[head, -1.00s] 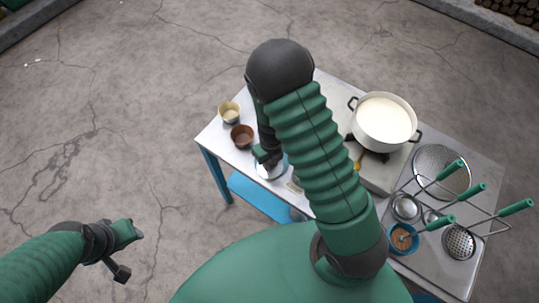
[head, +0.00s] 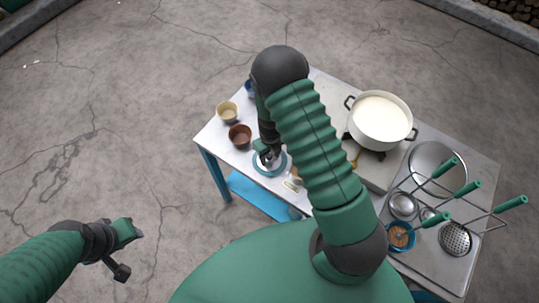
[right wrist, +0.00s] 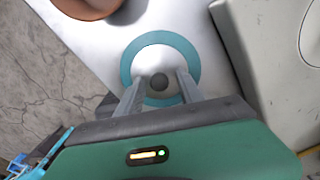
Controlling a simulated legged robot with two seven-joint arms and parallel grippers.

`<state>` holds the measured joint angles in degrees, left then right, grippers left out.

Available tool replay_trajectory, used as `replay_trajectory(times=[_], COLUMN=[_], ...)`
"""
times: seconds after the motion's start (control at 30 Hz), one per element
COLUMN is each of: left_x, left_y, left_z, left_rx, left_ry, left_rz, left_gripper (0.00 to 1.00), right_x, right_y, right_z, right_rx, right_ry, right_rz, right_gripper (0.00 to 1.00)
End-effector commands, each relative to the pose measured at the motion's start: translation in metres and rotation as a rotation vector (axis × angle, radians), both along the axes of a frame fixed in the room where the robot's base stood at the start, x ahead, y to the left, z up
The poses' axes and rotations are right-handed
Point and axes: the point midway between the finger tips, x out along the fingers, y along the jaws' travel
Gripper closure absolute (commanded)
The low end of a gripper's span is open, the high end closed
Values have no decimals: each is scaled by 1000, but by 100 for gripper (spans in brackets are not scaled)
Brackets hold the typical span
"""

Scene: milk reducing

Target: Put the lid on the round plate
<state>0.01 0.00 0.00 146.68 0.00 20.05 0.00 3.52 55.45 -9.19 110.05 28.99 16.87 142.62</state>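A round white disc with a teal rim and a dark knob at its centre, the lid (right wrist: 160,62), lies on the white tabletop; it also shows in the head view (head: 270,171). I cannot tell whether the teal rim belongs to the lid or to a round plate under it. My right gripper (right wrist: 160,90) is above the disc, its two fingers apart on either side of the knob, with gaps to it. In the head view my right gripper (head: 268,156) partly covers the disc. My left gripper (head: 130,250) is open and empty, away from the table at the lower left.
A brown bowl (head: 240,136) and a yellowish bowl (head: 228,112) stand just beyond the disc. A white pot (head: 381,121) of milk is on the stove at right. Strainers with green handles (head: 458,190) and a small blue bowl (head: 399,236) are at the far right.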

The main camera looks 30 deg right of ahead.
Motion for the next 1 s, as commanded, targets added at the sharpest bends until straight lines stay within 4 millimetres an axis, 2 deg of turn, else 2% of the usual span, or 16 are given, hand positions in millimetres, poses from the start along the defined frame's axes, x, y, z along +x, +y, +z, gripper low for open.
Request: replay_trajectory(times=[0.4,0.53,0.67,0.9,1.0], left_x=[0,0,0,0,0], left_y=[0,0,0,0,0], left_z=[0,1,-1,-1,0], left_rx=[0,0,0,0,0], left_ry=[0,0,0,0,0], left_rz=[0,0,0,0,0], left_gripper=[64,64,64,64,64], right_x=[0,1,2,1,1], right_y=[0,0,0,0,-1], right_z=[0,7,32,94,111], right_rx=[0,-1,-2,-1,-1], right_ry=[0,-2,-6,-5,-3], right_rz=[0,1,1,2,3], right_gripper=[56,56,56,56,56])
